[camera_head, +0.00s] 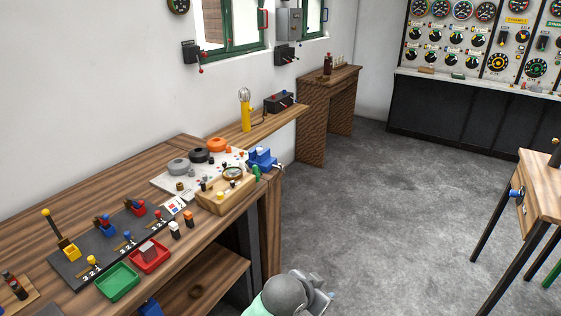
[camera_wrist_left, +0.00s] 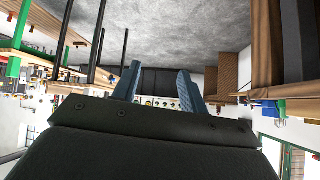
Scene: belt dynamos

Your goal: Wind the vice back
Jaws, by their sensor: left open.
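A blue vice (camera_head: 262,160) is fixed at the far right end of the wooden workbench (camera_head: 110,165), with a pale handle end (camera_head: 279,166) sticking out at its right. How far its jaws are apart is too small to tell. My left gripper (camera_head: 322,301) is low at the bottom edge of the head view, over the floor and well apart from the vice. In the left wrist view its two blue fingers (camera_wrist_left: 158,86) are spread with nothing between them. My right gripper is not in view.
A wooden box with a round dial (camera_head: 228,192) stands beside the vice, near the bench's front edge. Red (camera_head: 150,256) and green (camera_head: 118,282) trays and lever panels lie nearer. Grey floor (camera_head: 390,215) is free to the right, up to a small table (camera_head: 540,180).

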